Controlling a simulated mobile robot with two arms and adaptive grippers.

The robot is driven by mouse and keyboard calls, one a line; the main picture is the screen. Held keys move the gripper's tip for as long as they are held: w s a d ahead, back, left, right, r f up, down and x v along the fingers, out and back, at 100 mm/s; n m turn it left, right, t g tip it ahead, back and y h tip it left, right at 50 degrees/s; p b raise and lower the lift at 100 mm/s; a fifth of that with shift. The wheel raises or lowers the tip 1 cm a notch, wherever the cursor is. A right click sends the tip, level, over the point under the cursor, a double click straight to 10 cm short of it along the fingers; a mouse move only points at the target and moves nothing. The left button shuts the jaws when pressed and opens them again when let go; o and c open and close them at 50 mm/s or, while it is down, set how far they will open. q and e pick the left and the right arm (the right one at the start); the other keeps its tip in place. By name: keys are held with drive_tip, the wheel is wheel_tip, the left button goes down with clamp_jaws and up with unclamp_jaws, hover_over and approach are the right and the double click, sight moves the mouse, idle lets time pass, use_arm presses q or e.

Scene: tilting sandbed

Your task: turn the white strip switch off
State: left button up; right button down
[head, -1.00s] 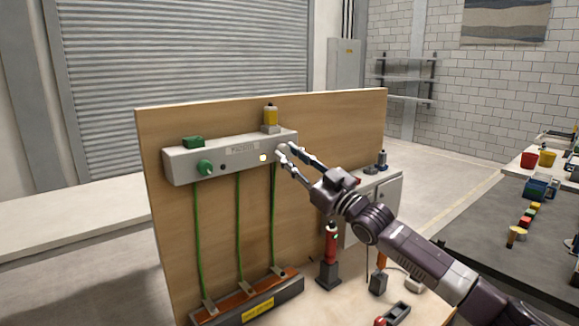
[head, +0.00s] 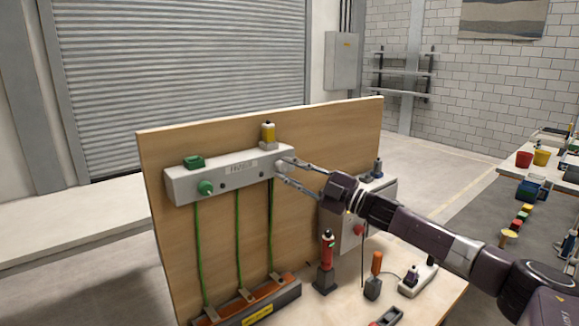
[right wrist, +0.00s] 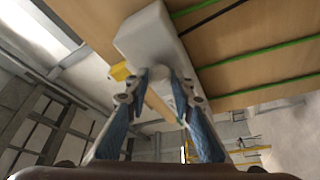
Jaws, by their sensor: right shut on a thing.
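A pale grey strip housing (head: 215,181) is mounted on an upright wooden board, with a label and a green knob (head: 205,187) on its front. My right gripper (head: 280,171) is at the housing's right end, its fingers one above the other, shut on a white knob there (head: 285,163). The right wrist view shows both fingertips (right wrist: 161,79) on either side of the pale round knob (right wrist: 159,72). The small lamp (head: 264,174) left of the gripper looks dark. The fingers hide part of the white knob. My left gripper is not in view.
The wooden board (head: 330,130) stands on a table.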

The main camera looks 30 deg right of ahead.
sight(285, 169)
idle(0.3)
drive_tip(key=c, duration=1.7)
unclamp_jaws()
drive_tip(key=shift+o, duration=0.2)
drive_tip(key=shift+s+d+f, duration=0.25)
drive_tip(key=shift+s+d, duration=0.05)
drive_tip(key=shift+s, duration=0.3)
drive_tip(key=shift+v, duration=3.05)
drive_tip(key=shift+r, duration=0.15)
